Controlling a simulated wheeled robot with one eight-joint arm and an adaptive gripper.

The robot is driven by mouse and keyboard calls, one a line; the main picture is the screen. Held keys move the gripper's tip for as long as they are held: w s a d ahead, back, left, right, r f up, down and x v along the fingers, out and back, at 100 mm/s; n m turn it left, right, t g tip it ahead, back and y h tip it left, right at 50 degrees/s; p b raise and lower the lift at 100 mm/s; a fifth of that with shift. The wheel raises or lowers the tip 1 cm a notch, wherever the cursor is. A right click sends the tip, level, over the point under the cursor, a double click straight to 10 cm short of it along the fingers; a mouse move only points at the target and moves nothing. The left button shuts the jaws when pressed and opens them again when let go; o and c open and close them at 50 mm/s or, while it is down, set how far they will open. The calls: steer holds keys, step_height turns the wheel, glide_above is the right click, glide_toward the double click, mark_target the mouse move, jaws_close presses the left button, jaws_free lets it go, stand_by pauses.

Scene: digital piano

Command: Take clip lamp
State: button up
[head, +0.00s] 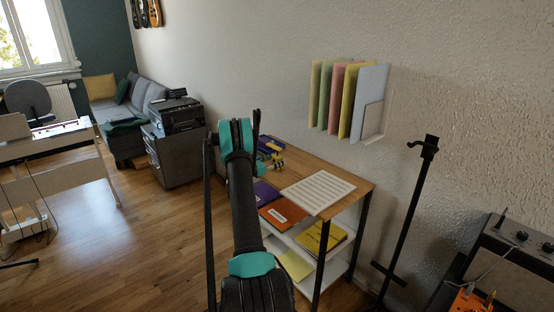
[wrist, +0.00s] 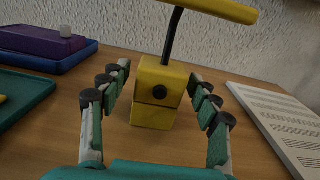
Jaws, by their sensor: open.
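The clip lamp (wrist: 158,92) stands on the wooden tabletop in the wrist view. Gaps show between the fingers and the base, and nothing is held.
The shelf table (head: 345,177) stands against the wall. Sheet music (head: 318,191) lies right of the lamp. A purple case (wrist: 45,42) and a teal item (wrist: 22,98) lie to the left. A wall rack of folders (head: 370,100) hangs above; a black stand (head: 408,210) is at right.

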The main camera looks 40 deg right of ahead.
mark_target(276, 156)
steer(key=c, duration=1)
steer(key=shift+r, duration=2.5)
